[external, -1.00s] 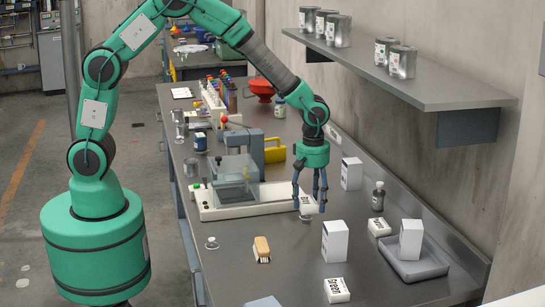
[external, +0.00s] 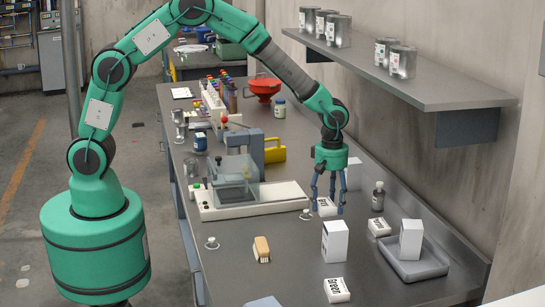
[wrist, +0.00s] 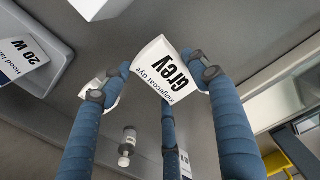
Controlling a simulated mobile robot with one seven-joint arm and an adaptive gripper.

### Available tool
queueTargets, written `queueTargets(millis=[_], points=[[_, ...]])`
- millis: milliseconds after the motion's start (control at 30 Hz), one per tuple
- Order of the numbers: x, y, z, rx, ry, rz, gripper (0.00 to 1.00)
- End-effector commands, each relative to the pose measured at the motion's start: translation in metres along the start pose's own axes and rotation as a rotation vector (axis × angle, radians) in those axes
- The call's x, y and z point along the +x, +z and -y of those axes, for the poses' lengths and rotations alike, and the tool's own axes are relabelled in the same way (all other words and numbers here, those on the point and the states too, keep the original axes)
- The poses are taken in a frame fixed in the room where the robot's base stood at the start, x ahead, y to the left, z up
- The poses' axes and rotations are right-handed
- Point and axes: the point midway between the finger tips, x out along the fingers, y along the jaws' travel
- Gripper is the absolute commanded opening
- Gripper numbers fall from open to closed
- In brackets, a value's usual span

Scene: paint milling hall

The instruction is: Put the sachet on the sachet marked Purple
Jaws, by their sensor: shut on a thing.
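My gripper (external: 327,208) is shut on a white sachet (external: 326,206) over the right half of the bench. In the wrist view the held sachet (wrist: 170,75) is marked "Grey" and sits tilted between my blue fingers (wrist: 163,85). A white sachet (external: 379,228) lies on the bench just right of my gripper, beside the grey tray; its word is too small to read surely. Another sachet (external: 337,290), apparently marked "Green", lies near the front. I can read no "Purple" mark in either view. A white thing shows partly behind a finger in the wrist view.
A grey tray (external: 425,268) with a white box (external: 411,238) stands at the right. Another white box (external: 335,240) stands in front of my gripper, and a dark bottle (external: 378,196) right of it. A shelf (external: 410,90) overhangs the back.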

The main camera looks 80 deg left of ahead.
Motion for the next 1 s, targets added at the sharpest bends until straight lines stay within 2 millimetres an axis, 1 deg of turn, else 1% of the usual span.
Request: queueTargets(millis=[33,200,733,867,1000], points=[[0.002,0.001,-0.008,-0.005,-0.001,0.0,0.31],[0.005,0.003,-0.023,-0.021,0.0,0.0,0.31],[0.006,0.004,-0.029,-0.025,0.001,0.0,0.31],[0.008,0.005,-0.038,-0.024,0.0,0.0,0.31],[0.01,0.007,-0.054,-0.024,0.0,0.0,0.31]])
